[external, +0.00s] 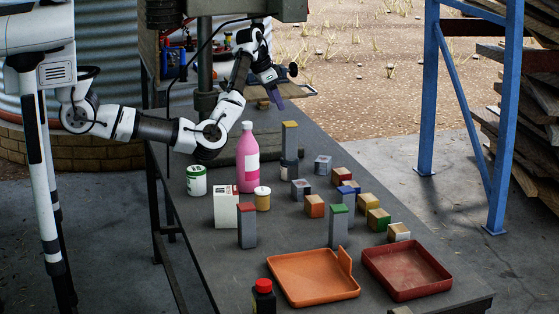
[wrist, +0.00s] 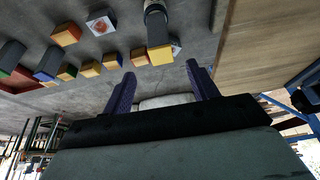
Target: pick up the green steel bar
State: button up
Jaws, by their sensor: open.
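The green steel bar (external: 339,227) is a grey upright bar with a green top. It stands on the bench near the orange tray in the external view. A similar bar with a red top (external: 247,227) stands to its left, and one with a yellow top (external: 290,145) stands further back. My gripper (external: 279,91) is raised over the far part of the bench, well away from the green bar. In the wrist view, its purple fingers (wrist: 160,80) are apart with nothing between them. The yellow-topped bar (wrist: 160,54) shows just beyond them; a dark block with a green end (wrist: 11,54) is at the left edge.
Several small coloured blocks (external: 367,201) crowd the green bar's far and right sides. An orange tray (external: 300,290) and a red tray (external: 405,290) lie in front. A pink bottle (external: 248,165), a white-green can (external: 196,181) and a white carton (external: 227,208) stand at left.

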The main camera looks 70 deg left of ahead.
jog(key=shift+o, duration=0.4)
jog(key=m+b, duration=0.1)
jog(key=b, duration=0.7)
send_near(339, 207)
jog(key=x, duration=0.4)
jog(key=p+x, duration=0.1)
jog(key=x, duration=0.1)
jog(key=shift+d+f, duration=0.2)
jog(key=shift+d, duration=0.15)
jog(key=shift+a+p+x, duration=0.2)
jog(key=shift+p+x, duration=0.55)
jog(key=shift+x, duration=2.1)
jog(key=c, duration=1.2)
jog(key=shift+r, duration=0.2)
jog(key=shift+c, duration=0.2)
